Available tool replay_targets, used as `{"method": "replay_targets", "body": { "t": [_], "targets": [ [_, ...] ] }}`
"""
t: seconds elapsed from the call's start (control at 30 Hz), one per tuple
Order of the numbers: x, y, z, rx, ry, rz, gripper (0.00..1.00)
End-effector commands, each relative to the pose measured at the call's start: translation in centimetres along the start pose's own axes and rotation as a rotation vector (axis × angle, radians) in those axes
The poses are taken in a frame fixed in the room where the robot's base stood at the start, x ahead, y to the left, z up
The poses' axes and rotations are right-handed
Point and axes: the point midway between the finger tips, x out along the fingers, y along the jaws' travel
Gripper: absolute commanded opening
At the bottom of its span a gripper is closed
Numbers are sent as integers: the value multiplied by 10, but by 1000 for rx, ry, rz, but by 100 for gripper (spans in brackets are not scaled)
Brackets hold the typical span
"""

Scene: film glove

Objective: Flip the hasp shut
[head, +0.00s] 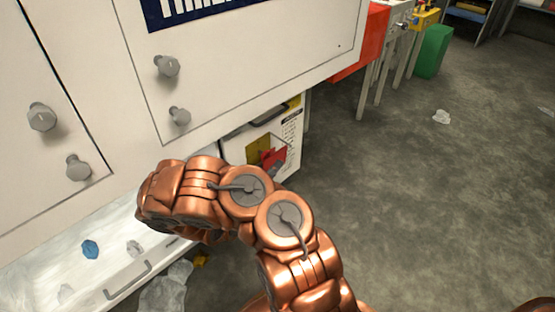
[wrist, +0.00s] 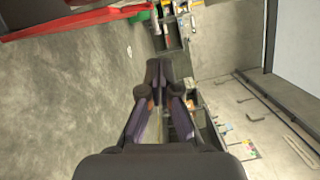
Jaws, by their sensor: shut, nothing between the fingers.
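My gripper (wrist: 157,72) is shut and empty, with its dark fingertips together in the wrist view. In the head view my copper arm hides it. I cannot make out a hasp for certain. A red part (head: 271,158) beside a yellow plate (head: 256,148) shows on a low white box (head: 292,150), partly behind my arm; I cannot tell whether it is the hasp. A long red bar (wrist: 70,25) crosses the upper left of the wrist view, apart from my fingers; I cannot tell what it belongs to.
A white cabinet (head: 245,75) with grey knobs (head: 166,66) fills the left of the head view. A white drawer (head: 40,265) with a blue piece (head: 90,249) lies below. A red panel (head: 362,45) and a green bin (head: 433,51) stand behind. Grey floor (head: 450,200) is mostly clear at right.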

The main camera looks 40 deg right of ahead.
Motion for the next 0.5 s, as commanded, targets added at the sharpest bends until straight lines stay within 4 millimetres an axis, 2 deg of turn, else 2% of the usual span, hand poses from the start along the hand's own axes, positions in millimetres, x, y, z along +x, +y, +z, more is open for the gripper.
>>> {"method": "replay_targets", "body": {
  "t": [0.1, 0.5],
  "targets": [
    [-17, -2, 2, -2, -4, 2, 0],
    [-64, -4, 1, 0, -1, -1, 0]
  ]
}}
